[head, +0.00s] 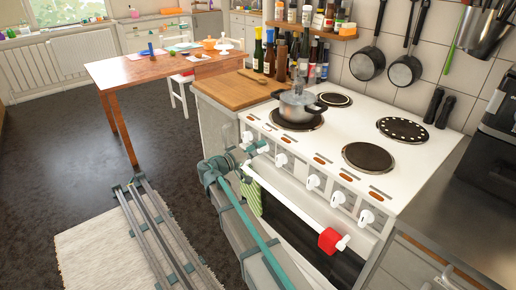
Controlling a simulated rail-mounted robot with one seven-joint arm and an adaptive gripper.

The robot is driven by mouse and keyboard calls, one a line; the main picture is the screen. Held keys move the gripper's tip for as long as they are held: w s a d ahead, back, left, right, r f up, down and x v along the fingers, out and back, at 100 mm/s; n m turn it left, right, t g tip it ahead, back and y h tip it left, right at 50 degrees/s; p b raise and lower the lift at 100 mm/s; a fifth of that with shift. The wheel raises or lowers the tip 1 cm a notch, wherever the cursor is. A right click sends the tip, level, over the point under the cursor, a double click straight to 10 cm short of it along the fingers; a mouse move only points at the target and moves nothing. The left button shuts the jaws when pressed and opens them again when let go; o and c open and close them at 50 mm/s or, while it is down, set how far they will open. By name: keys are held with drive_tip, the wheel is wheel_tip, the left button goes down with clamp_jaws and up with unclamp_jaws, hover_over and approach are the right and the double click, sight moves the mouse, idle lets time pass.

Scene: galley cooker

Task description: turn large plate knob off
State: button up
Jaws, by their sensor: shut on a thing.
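The white cooker (340,133) has several white knobs along its sloping front panel. My gripper (257,148) is at the left part of this panel, with its fingers closed around a white knob there. The fingers hide most of that knob, so its setting cannot be read. A free knob (247,136) shows just beyond my gripper, and another (281,159) shows to its right. More free knobs (313,183) continue to the right. Two dark plates (368,157) and (403,130) are bare on the right. A steel pot (298,106) stands on the left front plate.
The white oven handle (290,207) runs below the knobs, with a red piece (330,240) near its right end. A green cloth (252,197) hangs at the oven's left. A wooden board (237,90) and bottles stand behind. The dark floor (60,140) at left is mostly clear.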

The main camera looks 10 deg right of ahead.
drive_tip(key=n+p, duration=0.2)
drive_tip(key=n, duration=0.3)
drive_tip(key=shift+f, duration=0.1)
drive_tip(key=shift+n, duration=0.3)
drive_tip(key=o, duration=1.2)
drive_tip(key=shift+c, duration=0.2)
drive_tip(key=shift+a, duration=0.1)
drive_tip(key=v, duration=1.2)
